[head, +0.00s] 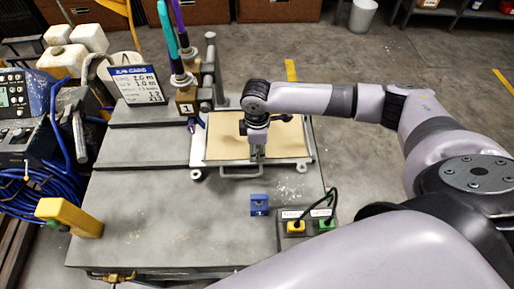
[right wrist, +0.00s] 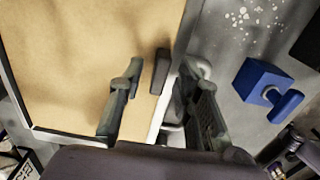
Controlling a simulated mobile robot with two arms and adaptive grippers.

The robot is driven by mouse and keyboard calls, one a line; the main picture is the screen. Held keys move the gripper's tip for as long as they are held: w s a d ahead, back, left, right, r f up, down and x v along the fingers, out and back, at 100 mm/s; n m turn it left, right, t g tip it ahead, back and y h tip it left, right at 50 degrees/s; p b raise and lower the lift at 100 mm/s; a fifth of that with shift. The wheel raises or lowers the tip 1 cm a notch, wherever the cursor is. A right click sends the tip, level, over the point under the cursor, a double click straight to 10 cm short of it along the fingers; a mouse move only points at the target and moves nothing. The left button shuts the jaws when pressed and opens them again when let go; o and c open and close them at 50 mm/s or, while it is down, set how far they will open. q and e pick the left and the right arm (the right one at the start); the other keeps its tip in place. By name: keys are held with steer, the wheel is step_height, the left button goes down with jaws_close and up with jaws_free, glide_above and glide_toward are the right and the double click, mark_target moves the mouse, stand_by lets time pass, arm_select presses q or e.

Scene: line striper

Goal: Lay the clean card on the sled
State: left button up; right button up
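A tan sheet (head: 225,140), plain as far as I can see, lies flat in the pale metal frame of the sled (head: 198,155) on the grey table. I cannot tell whether this sheet is the clean card or the sled's own bed. My right gripper (head: 257,155) points down at the sled's front edge, near the front handle (head: 240,177). In the right wrist view the fingers of this gripper (right wrist: 160,100) stand apart, one over the tan sheet (right wrist: 80,60) and one beyond the rail. A small dark block (right wrist: 161,70) shows between them. My left gripper is not visible.
A blue block (head: 259,204) sits in front of the sled, with a button box (head: 305,222) to its right. A yellow box (head: 69,217) is at the left edge. A sign (head: 137,85) and two coloured tubes stand behind.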

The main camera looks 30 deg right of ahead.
steer(key=shift+r, duration=0.15)
step_height(320, 180, up, 12)
steer(key=b, duration=0.1)
stand_by(0.4)
